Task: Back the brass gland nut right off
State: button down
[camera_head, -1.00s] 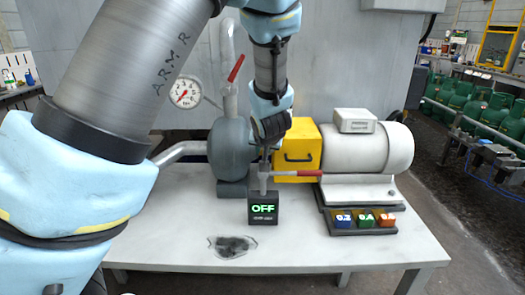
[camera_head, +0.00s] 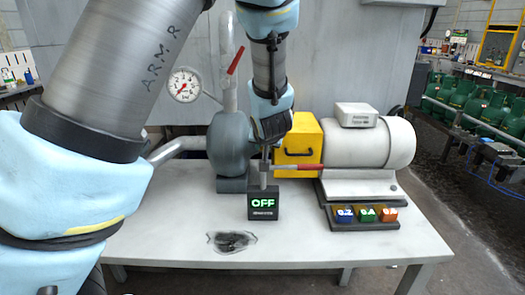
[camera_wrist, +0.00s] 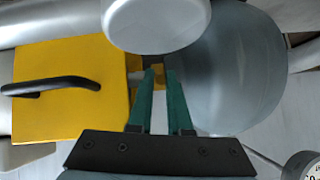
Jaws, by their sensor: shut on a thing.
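The brass gland nut (camera_wrist: 157,72) shows as a small brass-coloured block in the wrist view, beside the grey pump body (camera_wrist: 235,75). My gripper (camera_wrist: 161,76) has its two green fingers closed on it, one fingertip on each side. In the head view my gripper (camera_head: 265,152) reaches down between the grey pump (camera_head: 228,150) and the yellow box (camera_head: 300,148). There the nut is hidden behind my gripper.
A black box reading OFF (camera_head: 263,203) stands in front, with a red-and-white lever (camera_head: 298,167) above it. A pressure gauge (camera_head: 183,85) is at left. A dark stain (camera_head: 232,241) marks the bench (camera_head: 180,215).

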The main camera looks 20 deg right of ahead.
jog(key=f+b, duration=0.1)
jog(key=t+b, duration=0.1)
jog(key=b, duration=0.1)
jog(key=shift+s+a+f+h, duration=0.1)
jog(key=shift+s+f+h, duration=0.05)
jog(key=shift+f+h, duration=0.2)
jog(key=shift+t+b, duration=0.3)
jog(key=shift+b, duration=0.25)
jog(key=shift+r, duration=0.1)
jog(key=c, duration=1.1)
grip_release()
jog(key=shift+s, duration=0.1)
jog(key=p+v, duration=0.2)
jog(key=v, duration=0.8)
jog(key=shift+s+a+r, duration=0.1)
jog(key=shift+s+a, duration=0.05)
jog(key=shift+s, duration=0.2)
